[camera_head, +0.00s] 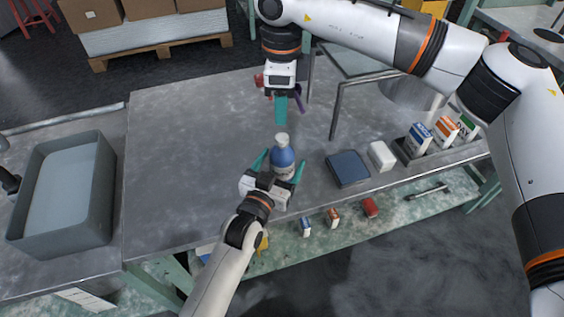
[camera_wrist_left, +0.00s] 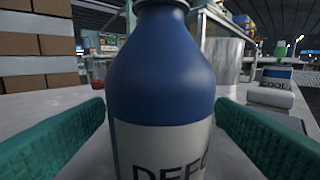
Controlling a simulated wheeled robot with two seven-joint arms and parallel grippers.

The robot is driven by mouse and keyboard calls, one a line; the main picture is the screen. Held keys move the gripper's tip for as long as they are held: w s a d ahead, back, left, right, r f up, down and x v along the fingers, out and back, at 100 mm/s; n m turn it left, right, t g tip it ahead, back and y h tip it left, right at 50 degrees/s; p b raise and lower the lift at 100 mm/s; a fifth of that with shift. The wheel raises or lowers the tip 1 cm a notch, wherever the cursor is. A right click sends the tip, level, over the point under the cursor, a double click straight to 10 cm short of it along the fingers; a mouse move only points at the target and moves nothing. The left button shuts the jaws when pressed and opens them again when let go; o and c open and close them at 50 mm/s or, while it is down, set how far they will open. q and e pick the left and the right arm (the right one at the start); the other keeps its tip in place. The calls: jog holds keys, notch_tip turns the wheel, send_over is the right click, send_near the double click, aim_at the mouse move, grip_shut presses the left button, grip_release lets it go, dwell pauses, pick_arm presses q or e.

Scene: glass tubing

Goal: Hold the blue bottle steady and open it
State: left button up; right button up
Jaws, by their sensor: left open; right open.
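The blue bottle (camera_head: 283,160) stands upright on the grey metal table, with a white cap (camera_head: 281,139) on top. My left gripper (camera_head: 279,168) is open low around the bottle, one teal finger on each side. In the left wrist view the bottle (camera_wrist_left: 165,75) fills the middle between the two fingers, with a gap on both sides; its pale label shows and the cap is cut off at the top. My right gripper (camera_head: 281,118) is above and behind the bottle, pointing down. Its teal fingers overlap in the head view, and it holds nothing visible.
A dark blue box (camera_head: 347,168) and a white object (camera_head: 382,155) lie right of the bottle. Small cartons (camera_head: 418,138) stand in a tray farther right. A metal frame (camera_head: 336,105) rises behind. A grey bin (camera_head: 62,190) is left. The table's left half is clear.

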pick_arm(q)
jog(key=shift+x, duration=0.75)
